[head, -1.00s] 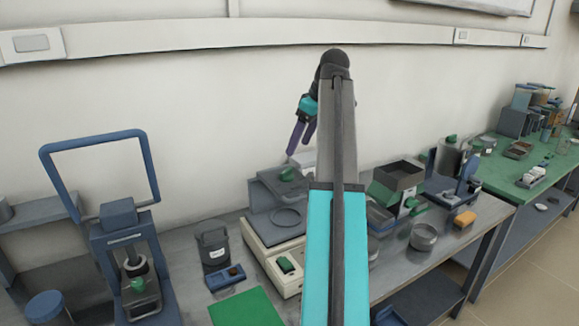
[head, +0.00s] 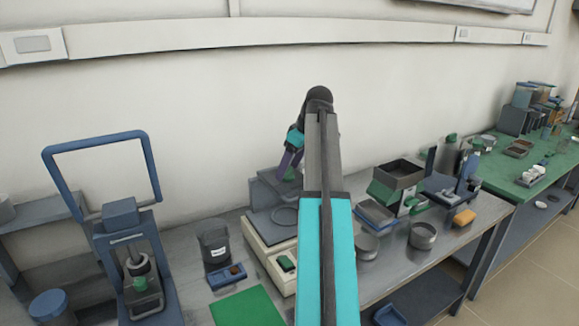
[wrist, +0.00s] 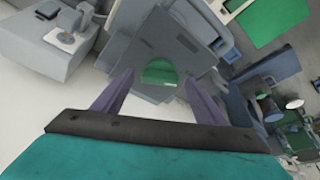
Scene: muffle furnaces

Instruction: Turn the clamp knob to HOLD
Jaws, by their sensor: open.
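A green knob (head: 290,175) sits on the raised grey plate at the back of a cream-based bench device (head: 262,246). It also shows in the wrist view (wrist: 160,72), between my two purple fingers but beyond their tips. Several other green knobs are in view, and no HOLD mark is readable, so I cannot confirm which is the clamp knob. My gripper (head: 286,168) is open and empty, just above this green knob in the head view; it also shows in the wrist view (wrist: 160,82). I cannot tell whether a finger touches the knob.
A blue-framed press (head: 137,262) stands at the left. A dark labelled pot (head: 213,249), a small blue tray (head: 222,277) and a green mat (head: 248,308) lie beside the device. Round metal pans (head: 423,235) and a dark open box (head: 400,173) are at right. The wall is behind.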

